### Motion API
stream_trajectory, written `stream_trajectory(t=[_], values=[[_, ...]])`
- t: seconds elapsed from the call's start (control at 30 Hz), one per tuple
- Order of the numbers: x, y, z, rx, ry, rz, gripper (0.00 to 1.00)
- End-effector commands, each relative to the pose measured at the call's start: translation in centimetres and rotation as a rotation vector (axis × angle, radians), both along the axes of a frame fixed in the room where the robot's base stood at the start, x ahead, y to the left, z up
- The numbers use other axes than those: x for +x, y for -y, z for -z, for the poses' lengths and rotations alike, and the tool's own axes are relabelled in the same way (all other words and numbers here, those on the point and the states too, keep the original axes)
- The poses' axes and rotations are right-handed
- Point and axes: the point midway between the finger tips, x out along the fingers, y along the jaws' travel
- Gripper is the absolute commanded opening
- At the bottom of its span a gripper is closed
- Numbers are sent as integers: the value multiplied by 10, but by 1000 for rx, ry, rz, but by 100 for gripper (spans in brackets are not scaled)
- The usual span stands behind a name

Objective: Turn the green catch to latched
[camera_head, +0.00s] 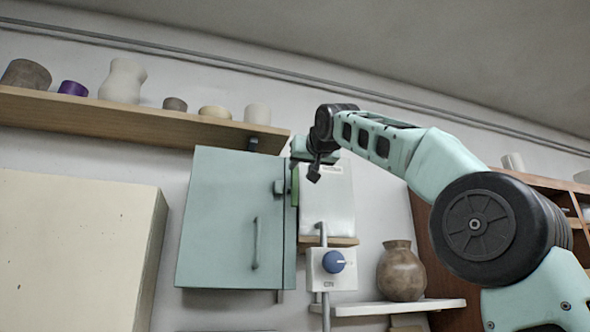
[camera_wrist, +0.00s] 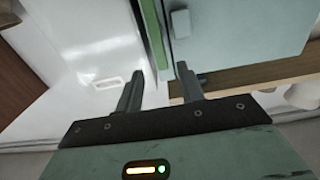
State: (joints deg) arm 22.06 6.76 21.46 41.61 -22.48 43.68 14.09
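The green catch (camera_head: 295,187) is a narrow upright bar at the right edge of the blue-green cabinet (camera_head: 228,225), beside a small block (camera_head: 279,187) on the door. In the wrist view the catch (camera_wrist: 153,38) runs from the top edge down toward the space between my fingertips. My gripper (camera_head: 315,172) is just right of the catch's upper part in the head view. Its two dark fingers also show in the wrist view (camera_wrist: 161,69), apart with nothing held between them. Whether a finger touches the catch cannot be told.
A white panel (camera_head: 328,205) is right of the cabinet, with a blue knob (camera_head: 333,261) on a box below it. A wooden shelf (camera_head: 130,118) with several pots runs above. A brown vase (camera_head: 401,272) stands on a white shelf (camera_head: 390,308) at lower right.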

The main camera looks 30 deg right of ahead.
Motion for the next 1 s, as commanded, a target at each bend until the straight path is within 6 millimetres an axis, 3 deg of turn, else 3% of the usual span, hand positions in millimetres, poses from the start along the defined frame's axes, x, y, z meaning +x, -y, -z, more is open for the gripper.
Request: stream_trajectory(t=[0.2,0.4,0.8,0.83,0.97,1.0], values=[[44,12,-3,1,-3,-1,38],[67,19,-2,1,-1,-2,38],[75,21,0,0,0,-1,38],[75,21,0,0,0,-1,35],[75,21,0,0,0,-1,0],[75,21,0,0,0,-1,0]])
